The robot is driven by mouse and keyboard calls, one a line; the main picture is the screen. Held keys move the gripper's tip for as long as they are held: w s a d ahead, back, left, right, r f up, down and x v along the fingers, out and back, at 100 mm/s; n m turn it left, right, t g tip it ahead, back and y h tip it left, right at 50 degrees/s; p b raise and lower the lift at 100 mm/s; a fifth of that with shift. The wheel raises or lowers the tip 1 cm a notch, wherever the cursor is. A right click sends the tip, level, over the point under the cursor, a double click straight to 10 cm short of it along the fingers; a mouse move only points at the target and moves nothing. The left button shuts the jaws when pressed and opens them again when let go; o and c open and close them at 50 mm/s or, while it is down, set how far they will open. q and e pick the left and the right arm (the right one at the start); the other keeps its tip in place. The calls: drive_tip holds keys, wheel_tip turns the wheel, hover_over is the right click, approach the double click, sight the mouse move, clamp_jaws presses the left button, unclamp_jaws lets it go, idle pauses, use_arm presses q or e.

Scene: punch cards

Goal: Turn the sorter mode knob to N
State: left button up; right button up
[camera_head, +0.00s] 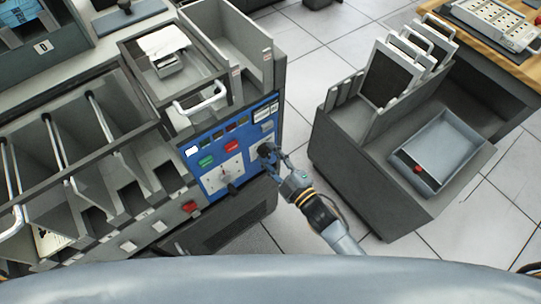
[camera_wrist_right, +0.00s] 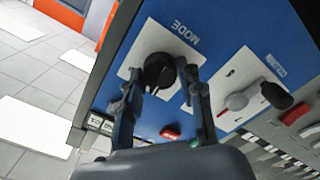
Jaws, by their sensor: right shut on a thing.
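The black mode knob (camera_head: 265,149) sits on the right part of the blue sorter panel (camera_head: 193,180). In the right wrist view, the knob (camera_wrist_right: 160,70) is on a white plate marked MODE (camera_wrist_right: 180,32), which reads upside down. My right gripper (camera_head: 271,156) reaches the knob from the lower right. In the wrist view, the fingers of my right gripper (camera_wrist_right: 159,82) are on both sides of the knob, shut on it. I cannot make out an N mark or which way the knob points. My left gripper is not in view.
On the panel left of the knob are a red button (camera_head: 231,146), a green button (camera_head: 207,161) and a lever with a black handle (camera_wrist_right: 277,95). Card bins (camera_head: 120,170) stand at left. A grey cart (camera_head: 370,180) stands at right, with open floor between.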

drive_tip(key=n, duration=0.3)
drive_tip(key=shift+n+b, duration=0.95)
drive_tip(key=shift+n, duration=1.35)
drive_tip(key=o, duration=1.2)
drive_tip(key=v, duration=1.2)
